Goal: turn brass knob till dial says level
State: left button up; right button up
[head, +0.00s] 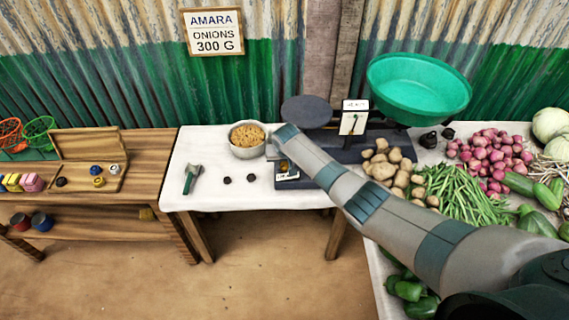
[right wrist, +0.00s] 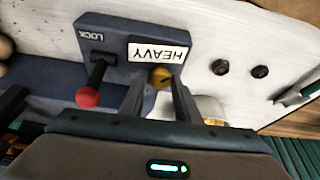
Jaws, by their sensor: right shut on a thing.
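The brass knob (right wrist: 160,75) sits on the dark blue panel of the balance, between the two fingers of my right gripper (right wrist: 158,90), which is shut on it. Beside the knob a white plate (right wrist: 157,53) reads HEAVY, upside down in the right wrist view. In the head view my right arm reaches to the front of the balance (head: 345,152) with its gripper (head: 277,150) at the left end. The upright dial (head: 353,123) has a dark pointer; its lettering is too small to read. My left gripper is not in view.
A red-tipped lever (right wrist: 88,97) stands beside the knob under LOCK. The balance has a dark round plate (head: 307,111) and a green basin (head: 420,88). A bowl of onions or similar food (head: 248,140) and two small black weights (head: 239,180) are near. Vegetables crowd the right.

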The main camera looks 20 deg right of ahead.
jog(key=shift+d+n+y, duration=0.15)
jog(key=shift+n+y, duration=0.25)
jog(key=shift+n, duration=0.6)
jog(key=shift+n+y, duration=0.3)
jog(key=shift+n, duration=0.5)
jog(key=shift+d+n+y+b, duration=0.2)
jog(key=shift+n+y+b, duration=0.65)
jog(key=shift+n, duration=1.05)
jog(key=o, duration=1)
jog(key=shift+r, duration=0.15)
